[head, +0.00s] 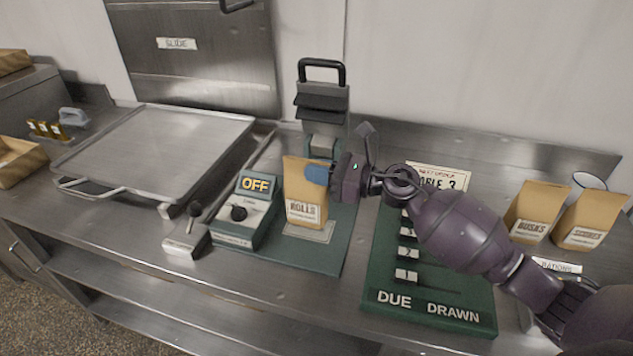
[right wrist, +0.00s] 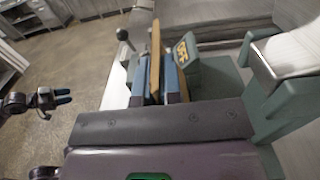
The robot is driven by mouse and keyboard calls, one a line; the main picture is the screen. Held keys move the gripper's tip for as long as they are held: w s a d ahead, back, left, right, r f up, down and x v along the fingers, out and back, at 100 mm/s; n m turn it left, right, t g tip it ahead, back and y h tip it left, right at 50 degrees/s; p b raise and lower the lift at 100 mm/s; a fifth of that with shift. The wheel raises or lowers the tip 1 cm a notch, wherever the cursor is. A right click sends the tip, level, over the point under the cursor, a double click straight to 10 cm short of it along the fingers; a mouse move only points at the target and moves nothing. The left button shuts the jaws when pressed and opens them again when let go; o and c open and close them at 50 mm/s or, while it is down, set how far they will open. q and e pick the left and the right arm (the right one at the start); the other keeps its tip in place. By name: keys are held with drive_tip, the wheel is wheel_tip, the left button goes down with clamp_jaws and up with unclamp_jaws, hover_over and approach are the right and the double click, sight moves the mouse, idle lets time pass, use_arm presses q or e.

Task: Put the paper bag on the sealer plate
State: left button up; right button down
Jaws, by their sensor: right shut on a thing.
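The paper bag (head: 305,209), tan and labelled ROLLS, is upright over the pale sealer plate (head: 318,236) on the green sealer base. I cannot tell whether its bottom touches the plate. My right gripper (head: 318,174) is shut on the bag's upper part from the right. In the right wrist view the bag (right wrist: 155,62) shows edge-on between the blue fingertips (right wrist: 158,84). The sealer's black-handled upper arm (head: 322,100) stands raised behind the bag. My left gripper (right wrist: 62,96) shows small in the right wrist view, away from the counter; its opening is unclear.
An OFF display box (head: 247,208) with a knob is just left of the bag. A green slider board (head: 430,300) lies to the right under my arm. Two other bags, RUSKS (head: 535,212) and SCONES (head: 590,222), stand farther right. A metal tray (head: 160,150) is at left.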

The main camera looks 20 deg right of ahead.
sight(307, 192)
wheel_tip(307, 192, down, 2)
drive_tip(key=shift+f, duration=0.25)
use_arm(q)
drive_tip(key=shift+s+f, duration=0.1)
drive_tip(key=shift+f, duration=0.25)
drive_tip(key=shift+s, duration=0.1)
use_arm(e)
drive_tip(key=shift+f+b, duration=0.2)
drive_tip(key=shift+b, duration=0.15)
drive_tip(key=c, duration=1.3)
unclamp_jaws()
use_arm(q)
drive_tip(key=shift+s+f, duration=0.1)
drive_tip(key=shift+f, duration=0.2)
